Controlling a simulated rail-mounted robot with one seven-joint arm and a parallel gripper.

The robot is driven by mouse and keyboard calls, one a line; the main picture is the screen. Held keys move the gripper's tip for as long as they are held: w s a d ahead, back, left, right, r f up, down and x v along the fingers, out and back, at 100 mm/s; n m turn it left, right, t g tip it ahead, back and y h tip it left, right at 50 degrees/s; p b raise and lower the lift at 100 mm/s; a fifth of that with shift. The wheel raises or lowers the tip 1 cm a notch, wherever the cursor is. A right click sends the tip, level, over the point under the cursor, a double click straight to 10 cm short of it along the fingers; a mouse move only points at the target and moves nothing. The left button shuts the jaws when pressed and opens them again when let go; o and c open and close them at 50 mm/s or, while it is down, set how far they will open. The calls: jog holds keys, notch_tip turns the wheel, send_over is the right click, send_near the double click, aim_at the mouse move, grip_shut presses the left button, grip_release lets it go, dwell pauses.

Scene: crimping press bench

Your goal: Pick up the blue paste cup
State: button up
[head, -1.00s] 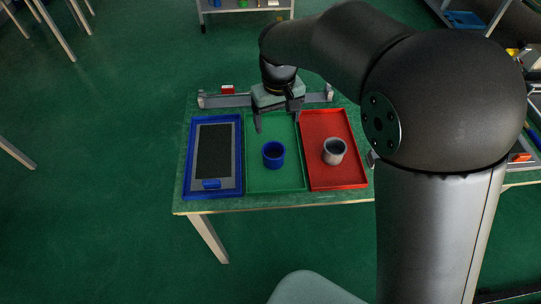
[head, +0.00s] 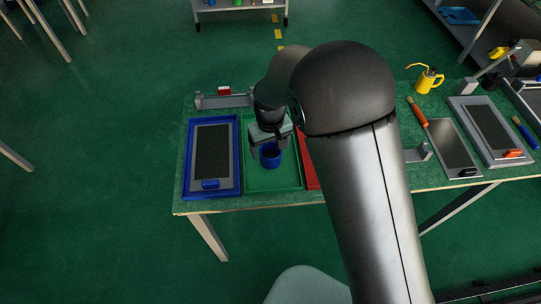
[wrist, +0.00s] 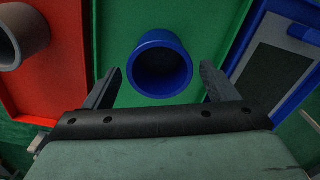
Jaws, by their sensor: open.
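The blue paste cup (head: 270,160) stands upright in the green tray (head: 272,183). In the wrist view the cup (wrist: 160,38) shows from above, its dark inside open to the camera. My gripper (head: 268,155) is over the green tray, close to the cup. In the wrist view the two fingers of my gripper (wrist: 160,75) are spread apart, one on each side of the cup's near edge. The cup lies a little beyond the fingertips in that view, and I cannot tell whether they touch it.
A blue tray (head: 187,185) with a grey plate lies left. A red tray (head: 311,178) lies right, mostly hidden by my arm; a grey cup (wrist: 25,35) there shows in the wrist view.

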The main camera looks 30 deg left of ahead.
jog(key=shift+c, duration=0.2)
jog(key=c, duration=1.3)
jog(key=shift+r, duration=0.1)
